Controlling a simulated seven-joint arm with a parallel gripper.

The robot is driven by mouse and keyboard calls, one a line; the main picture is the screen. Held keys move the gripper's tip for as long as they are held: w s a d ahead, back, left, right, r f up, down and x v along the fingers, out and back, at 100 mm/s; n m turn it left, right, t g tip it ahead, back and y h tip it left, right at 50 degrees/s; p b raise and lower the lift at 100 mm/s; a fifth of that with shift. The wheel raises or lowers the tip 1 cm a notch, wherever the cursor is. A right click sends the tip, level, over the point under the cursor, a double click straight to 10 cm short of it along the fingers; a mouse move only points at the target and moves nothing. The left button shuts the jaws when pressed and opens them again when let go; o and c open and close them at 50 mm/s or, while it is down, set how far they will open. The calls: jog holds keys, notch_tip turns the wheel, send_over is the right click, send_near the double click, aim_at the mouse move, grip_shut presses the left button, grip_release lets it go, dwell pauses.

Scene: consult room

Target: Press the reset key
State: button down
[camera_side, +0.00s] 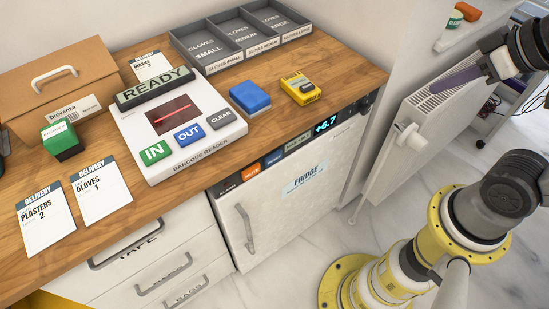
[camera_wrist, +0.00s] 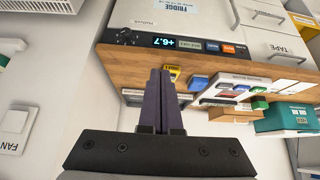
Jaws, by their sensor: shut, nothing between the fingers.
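The fridge (camera_side: 305,180) is under the counter, with a dark control strip along its top. The strip carries a lit +6.7 display (camera_side: 325,123), a grey-green key (camera_side: 297,143) and an orange key (camera_side: 251,173). Their lettering is too small to tell for sure which one is the reset key. In the wrist view the display (camera_wrist: 177,42) and orange key (camera_wrist: 228,48) show beyond my fingers. My gripper (camera_side: 436,86) is shut and empty, in the air right of the counter near the radiator, well apart from the strip. It also shows in the wrist view (camera_wrist: 160,72).
A barcode reader (camera_side: 189,160) with IN, OUT and CLEAR keys stands on the counter (camera_side: 225,87). Blue (camera_side: 249,96) and yellow (camera_side: 300,89) boxes lie near its edge. A radiator (camera_side: 425,120) with a valve is on the right. The air before the fridge looks clear.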

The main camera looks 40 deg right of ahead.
jog(key=w+a+r+t+y, duration=0.1)
jog(key=w+a+t, duration=0.1)
jog(key=w, duration=0.4)
jog(key=w+a+r+t, duration=0.2)
jog(key=w, duration=0.4)
jog(key=w+a+f+n+t+y, duration=0.1)
jog(key=w+a+f, duration=0.5)
jog(key=w+f, duration=0.1)
jog(key=n+g, duration=0.3)
jog(key=n, duration=0.3)
send_near(273, 158)
jog(key=s+a+f, duration=0.1)
jog(key=s+f, duration=0.5)
jog(key=f, duration=0.1)
jog(key=shift+s+a+r+y, duration=0.1)
jog(key=shift+r+y, duration=0.05)
jog(key=shift+y, duration=0.25)
jog(key=w, duration=0.9)
jog(key=shift+w, duration=0.1)
